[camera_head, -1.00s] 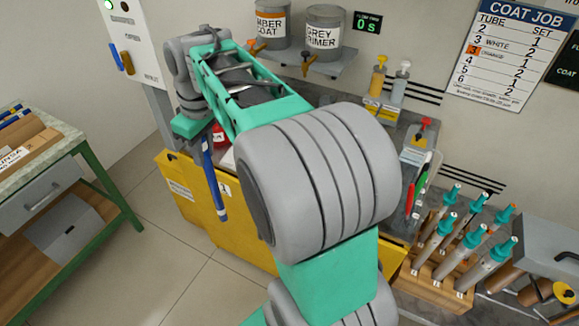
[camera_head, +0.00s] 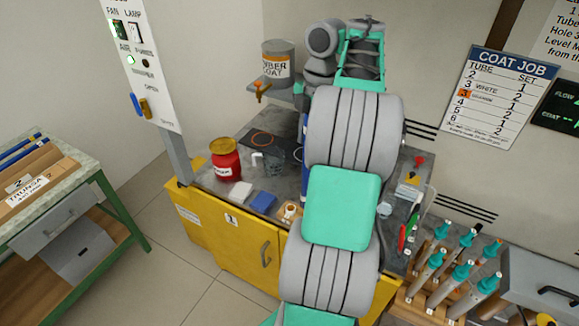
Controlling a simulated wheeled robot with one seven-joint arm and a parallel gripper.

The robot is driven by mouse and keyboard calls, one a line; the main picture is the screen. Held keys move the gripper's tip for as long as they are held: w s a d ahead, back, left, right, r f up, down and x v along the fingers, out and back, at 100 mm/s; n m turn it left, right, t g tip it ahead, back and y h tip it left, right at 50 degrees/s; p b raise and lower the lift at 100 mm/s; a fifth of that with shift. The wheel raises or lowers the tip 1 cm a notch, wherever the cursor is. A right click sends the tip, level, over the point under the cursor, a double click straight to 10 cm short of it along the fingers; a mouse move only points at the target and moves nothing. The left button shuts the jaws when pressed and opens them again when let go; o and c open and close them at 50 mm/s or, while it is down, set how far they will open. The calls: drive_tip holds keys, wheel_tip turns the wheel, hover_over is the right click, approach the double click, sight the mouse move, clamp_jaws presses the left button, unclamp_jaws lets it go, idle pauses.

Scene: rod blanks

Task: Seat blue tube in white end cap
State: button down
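A narrow strip of the blue tube (camera_head: 304,127) shows upright along the left edge of my arm, over the grey bench top. My arm hides the rest of it. A small white piece in a light wooden block (camera_head: 290,212) sits at the bench's front edge, just left of my arm. I cannot tell whether it is the white end cap. Another small white fitting (camera_head: 257,160) stands on the bench further back.
A rack of teal-topped tools (camera_head: 435,290) stands at the right.

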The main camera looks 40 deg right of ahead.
drive_tip(key=w+f+b, duration=0.6)
drive_tip(key=f, duration=0.4)
drive_tip(key=shift+w, duration=0.15)
drive_tip(key=c, duration=1.3)
unclamp_jaws()
drive_tip(key=shift+a, duration=0.1)
